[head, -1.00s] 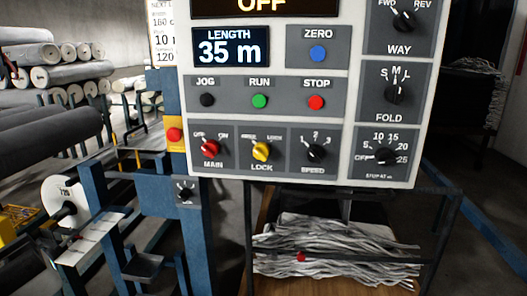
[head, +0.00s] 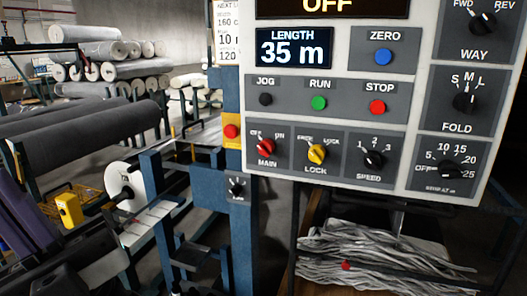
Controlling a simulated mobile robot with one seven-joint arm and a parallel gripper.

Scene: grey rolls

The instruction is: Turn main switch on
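The main switch (head: 265,147) is a red rotary knob at the lower left of the white control panel (head: 247,100). Its labels read OFF at upper left and ON at upper right, with MAIN below. Its pointer leans to the upper left, toward OFF. The display (head: 327,8) at the top reads OFF. The yellow lock knob (head: 316,153) and the black speed knob (head: 373,158) sit to its right. My gripper is not in view.
Blue machine posts (head: 152,190) and a small yellow box (head: 69,208) stand left of the panel. Grey rolls (head: 80,137) lie behind at left. A red button (head: 231,131) on a yellow plate is beside the panel. A rack of grey strips (head: 350,255) is below.

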